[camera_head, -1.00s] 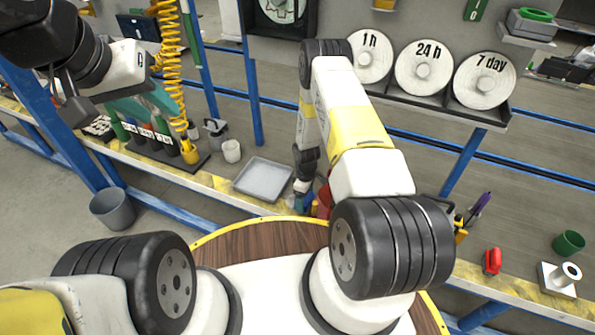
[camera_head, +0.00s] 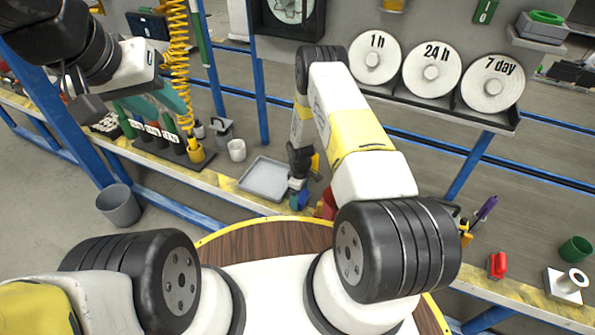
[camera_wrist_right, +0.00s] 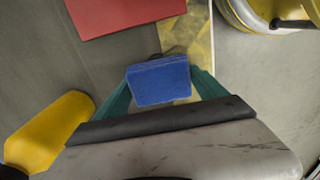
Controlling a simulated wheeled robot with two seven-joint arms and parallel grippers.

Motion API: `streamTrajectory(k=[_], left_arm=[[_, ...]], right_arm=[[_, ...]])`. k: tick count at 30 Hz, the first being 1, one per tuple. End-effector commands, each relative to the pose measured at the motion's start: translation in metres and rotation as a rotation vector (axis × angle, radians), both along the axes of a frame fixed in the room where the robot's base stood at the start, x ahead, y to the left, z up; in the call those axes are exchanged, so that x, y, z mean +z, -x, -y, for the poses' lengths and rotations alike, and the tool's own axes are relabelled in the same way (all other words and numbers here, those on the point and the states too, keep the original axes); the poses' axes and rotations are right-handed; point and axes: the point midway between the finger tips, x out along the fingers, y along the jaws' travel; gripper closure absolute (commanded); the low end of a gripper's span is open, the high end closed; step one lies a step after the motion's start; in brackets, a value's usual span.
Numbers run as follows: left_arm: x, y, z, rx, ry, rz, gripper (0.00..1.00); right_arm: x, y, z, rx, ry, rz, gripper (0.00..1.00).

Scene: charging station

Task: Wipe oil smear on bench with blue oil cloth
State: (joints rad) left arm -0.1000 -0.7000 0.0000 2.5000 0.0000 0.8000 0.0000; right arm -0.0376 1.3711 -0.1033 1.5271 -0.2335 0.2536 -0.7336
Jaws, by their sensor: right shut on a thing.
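The blue oil cloth (camera_wrist_right: 160,82) shows in the right wrist view as a thick blue block between the teal fingers of my right gripper (camera_wrist_right: 158,88), which is shut on it. In the head view the cloth (camera_head: 299,200) is a small blue patch below my right gripper (camera_head: 298,186), beside the grey tray at the bench's front edge. I cannot tell whether the cloth touches the bench. I cannot make out the oil smear; dark marks show on the worn yellow edge strip (camera_wrist_right: 190,38). My left gripper (camera_head: 172,108) is at the upper left, its fingers partly hidden.
A grey tray (camera_head: 265,180) lies left of the cloth, with a white cup (camera_head: 237,150) behind it. A red thing (camera_head: 328,203) is close on the right; a red block (camera_wrist_right: 120,14) shows in the wrist view. A red clamp-like item (camera_head: 498,265) and green cup (camera_head: 575,249) stand far right.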

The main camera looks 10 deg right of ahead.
Motion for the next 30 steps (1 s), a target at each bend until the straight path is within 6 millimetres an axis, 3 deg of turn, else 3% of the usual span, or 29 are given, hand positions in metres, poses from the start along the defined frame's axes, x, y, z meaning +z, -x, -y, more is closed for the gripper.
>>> streamTrajectory(k=[16,23,30], left_arm=[[0.0,0.0,0.0,0.0,0.0,0.0,0.64],[0.0,0.0,0.0,0.0,0.0,0.0,0.64],[0.0,0.0,0.0,0.0,0.0,0.0,0.64]], right_arm=[[-0.003,-0.022,-0.032,0.0,-0.001,0.001,0.51],[-0.001,-0.021,-0.031,-0.001,-0.001,0.001,0.51],[-0.002,-0.01,-0.014,-0.002,0.0,0.0,0.51]])
